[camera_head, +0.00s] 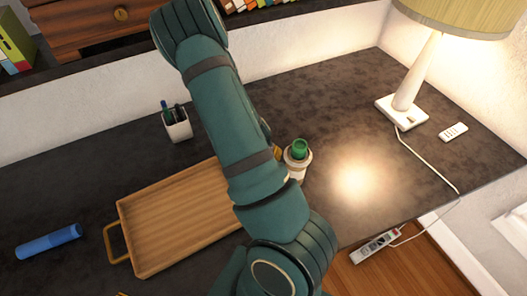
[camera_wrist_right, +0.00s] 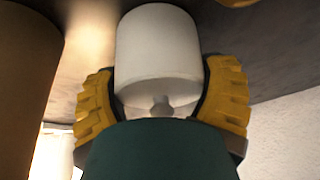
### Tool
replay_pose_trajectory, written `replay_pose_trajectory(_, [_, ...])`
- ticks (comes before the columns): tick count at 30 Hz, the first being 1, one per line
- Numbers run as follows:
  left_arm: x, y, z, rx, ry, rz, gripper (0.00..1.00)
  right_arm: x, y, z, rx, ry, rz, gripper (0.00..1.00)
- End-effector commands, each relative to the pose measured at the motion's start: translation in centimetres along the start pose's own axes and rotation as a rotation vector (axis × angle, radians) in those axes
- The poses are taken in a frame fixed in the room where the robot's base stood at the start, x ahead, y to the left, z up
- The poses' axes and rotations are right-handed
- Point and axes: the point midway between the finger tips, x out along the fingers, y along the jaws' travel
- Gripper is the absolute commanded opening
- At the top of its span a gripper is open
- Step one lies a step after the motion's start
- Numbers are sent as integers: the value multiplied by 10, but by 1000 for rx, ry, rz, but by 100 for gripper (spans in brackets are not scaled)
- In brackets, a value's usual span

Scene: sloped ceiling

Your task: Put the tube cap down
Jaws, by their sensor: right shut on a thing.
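My right gripper (camera_wrist_right: 164,72) has its two yellow fingers on either side of a white, short cylinder, the tube cap (camera_wrist_right: 157,45), and is shut on it. The cap's hollow end with a small knob inside faces the wrist camera. Dark desk surface shows behind the cap; the gap between them cannot be told. In the head view my teal arm hides the cap and most of the gripper; only a bit of yellow finger (camera_head: 277,152) shows. A blue tube (camera_head: 48,242) lies on the desk at the left. My left gripper is not in view.
A wooden tray (camera_head: 140,205) lies left of my arm. A green-topped pale container (camera_head: 299,150) stands right beside the arm. A pen cup (camera_head: 176,124) is behind, and a lamp (camera_head: 408,90) stands at the back right. The desk (camera_head: 335,120) between container and lamp is clear.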

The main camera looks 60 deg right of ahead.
Motion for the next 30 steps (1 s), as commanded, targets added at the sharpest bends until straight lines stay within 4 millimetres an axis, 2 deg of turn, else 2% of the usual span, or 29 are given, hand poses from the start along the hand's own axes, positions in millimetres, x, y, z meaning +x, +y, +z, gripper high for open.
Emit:
replay_pose_trajectory(3, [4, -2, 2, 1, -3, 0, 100, 4, 0, 2, 1, 0, 0, 54])
replay_pose_trajectory(4, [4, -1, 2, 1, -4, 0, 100, 4, 0, 2, 1, 0, 0, 85])
replay_pose_trajectory(5, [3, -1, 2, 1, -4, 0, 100, 3, 0, 1, 1, 0, 0, 95])
replay_pose_trajectory(6, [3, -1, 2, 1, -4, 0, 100, 3, 0, 1, 0, 0, 0, 100])
replay_pose_trajectory(14, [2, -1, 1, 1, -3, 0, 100, 2, 0, 1, 0, 0, 0, 100])
replay_pose_trajectory(18, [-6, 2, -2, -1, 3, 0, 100, -6, 0, -2, 0, 0, 0, 100])
replay_pose_trajectory(22, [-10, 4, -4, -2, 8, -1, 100, -31, -1, -2, 1, -1, -3, 100])
replay_pose_trajectory(30, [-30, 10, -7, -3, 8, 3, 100, -88, -1, -2, -1, 0, -3, 100])
